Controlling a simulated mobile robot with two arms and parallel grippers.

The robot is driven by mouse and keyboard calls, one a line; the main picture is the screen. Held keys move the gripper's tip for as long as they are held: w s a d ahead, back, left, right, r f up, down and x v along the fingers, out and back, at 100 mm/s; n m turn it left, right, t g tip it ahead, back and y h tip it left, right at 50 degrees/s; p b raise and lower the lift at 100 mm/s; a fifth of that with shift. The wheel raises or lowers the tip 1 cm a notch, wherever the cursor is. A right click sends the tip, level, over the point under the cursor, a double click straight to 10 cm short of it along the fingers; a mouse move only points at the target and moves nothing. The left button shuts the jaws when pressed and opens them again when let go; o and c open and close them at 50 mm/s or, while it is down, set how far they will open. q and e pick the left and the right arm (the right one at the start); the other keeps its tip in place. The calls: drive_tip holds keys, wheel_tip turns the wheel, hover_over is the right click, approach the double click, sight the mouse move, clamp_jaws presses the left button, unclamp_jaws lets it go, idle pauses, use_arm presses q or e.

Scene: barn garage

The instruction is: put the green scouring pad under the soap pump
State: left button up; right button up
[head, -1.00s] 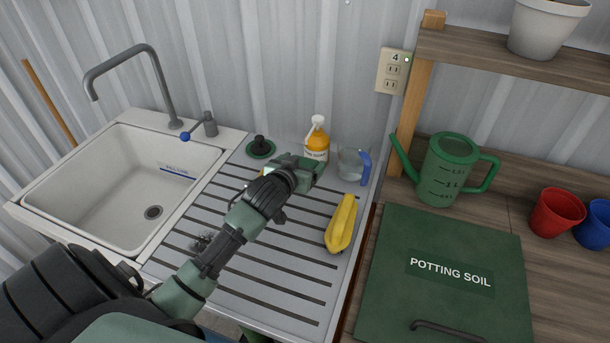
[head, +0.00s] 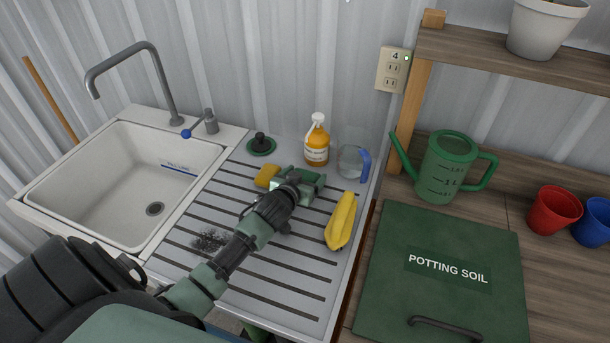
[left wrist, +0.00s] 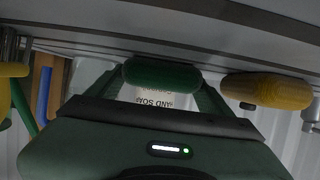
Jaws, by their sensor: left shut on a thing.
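My left gripper (head: 305,179) is low over the ridged drainboard, in front of the soap pump (head: 316,142), and is shut. In the left wrist view, the green scouring pad (left wrist: 161,75) is held between its fingers. In the head view I cannot tell the pad from the green gripper. The soap pump is an upright bottle of orange liquid with a white top and label; it stands at the back of the drainboard. Part of its label (left wrist: 160,99) shows behind the pad in the left wrist view. My right gripper is not in view.
A yellow sponge (head: 267,176) lies left of the gripper, with a dark green plug (head: 261,145) behind it. A clear jug (head: 350,161) with a blue handle stands right of the pump. A yellow object (head: 341,221) lies at the drainboard's right. The sink (head: 62,190) is left.

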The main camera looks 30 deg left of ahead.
use_arm(q)
drive_tip(key=o, duration=1.4)
drive_tip(key=shift+f, duration=0.1)
drive_tip(key=shift+r, duration=0.2)
drive_tip(key=shift+s+d, duration=0.1)
drive_tip(key=shift+s, duration=0.2)
drive_tip(key=v, duration=1.1)
drive_tip(key=shift+s+r+b, duration=0.1)
drive_tip(key=shift+s+b, duration=0.1)
drive_tip(key=shift+b, duration=0.1)
